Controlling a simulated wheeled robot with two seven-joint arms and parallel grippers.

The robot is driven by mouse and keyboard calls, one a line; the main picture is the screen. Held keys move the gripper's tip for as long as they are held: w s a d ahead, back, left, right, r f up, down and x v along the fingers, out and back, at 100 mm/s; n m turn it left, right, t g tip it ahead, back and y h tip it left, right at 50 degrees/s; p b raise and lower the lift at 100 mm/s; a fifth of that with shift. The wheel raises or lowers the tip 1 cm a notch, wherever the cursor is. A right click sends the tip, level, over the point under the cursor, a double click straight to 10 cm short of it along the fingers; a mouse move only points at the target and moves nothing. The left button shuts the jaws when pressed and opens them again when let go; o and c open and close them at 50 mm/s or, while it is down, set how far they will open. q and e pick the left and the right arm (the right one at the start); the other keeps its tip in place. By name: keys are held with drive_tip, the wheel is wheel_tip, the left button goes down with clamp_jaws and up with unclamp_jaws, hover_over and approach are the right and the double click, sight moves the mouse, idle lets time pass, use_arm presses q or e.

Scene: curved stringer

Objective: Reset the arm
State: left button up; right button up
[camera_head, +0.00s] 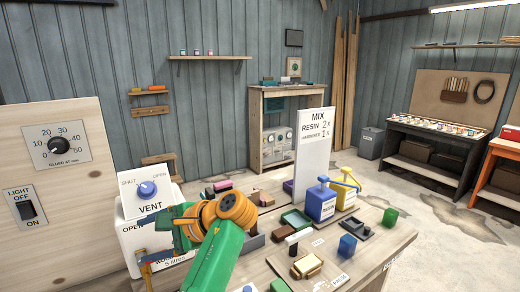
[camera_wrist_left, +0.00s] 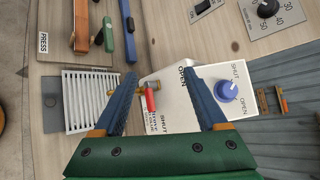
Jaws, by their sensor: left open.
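My left arm (camera_head: 222,255) reaches in from the bottom of the head view, with a green link and an orange wrist. Its left gripper (camera_head: 150,238) is in front of the white vent box (camera_head: 134,207), fingers pointing left. In the left wrist view the two blue fingers of my left gripper (camera_wrist_left: 160,83) are spread wide. A small valve with a red handle (camera_wrist_left: 150,97) shows between them, on the white box (camera_wrist_left: 180,112); nothing is clamped. I cannot tell how far the fingers are from the valve. My right gripper is not in view.
A wooden panel (camera_head: 75,120) with a dial and light switch stands at left. The bench (camera_head: 350,270) holds a MIX sign (camera_head: 313,145), a blue pump bottle (camera_head: 320,203), a yellow one (camera_head: 345,192), trays and blocks. A white grille (camera_wrist_left: 88,95) lies beside the box in the wrist view.

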use_arm(q)
drive_tip(key=s+f+n+h, duration=0.2)
drive_tip(key=s+f+h, duration=0.15)
drive_tip(key=f, duration=0.95)
drive_tip(key=s+f+n+h, duration=0.25)
drive_tip(key=s+f, duration=0.25)
drive_tip(key=f, duration=0.7)
drive_tip(key=s+d+f+n+h, duration=0.1)
drive_tip(key=s+d+f+h, duration=0.15)
drive_tip(key=s, duration=0.55)
drive_tip(key=s+d+f+n+h, duration=0.2)
drive_tip(key=s+d+h, duration=0.15)
drive_tip(key=s, duration=0.45)
wheel_tip(320, 180, down, 17)
drive_tip(key=s+a+b, duration=0.1)
drive_tip(key=s+b, duration=0.1)
drive_tip(key=s+a+f+g+b, duration=0.1)
drive_tip(key=s+a+f+b, duration=0.1)
drive_tip(key=s+f, duration=1)
drive_tip(key=shift+s+f+m+g, duration=0.2)
drive_tip(key=shift+f+m+g, duration=0.15)
drive_tip(key=shift+f, duration=0.35)
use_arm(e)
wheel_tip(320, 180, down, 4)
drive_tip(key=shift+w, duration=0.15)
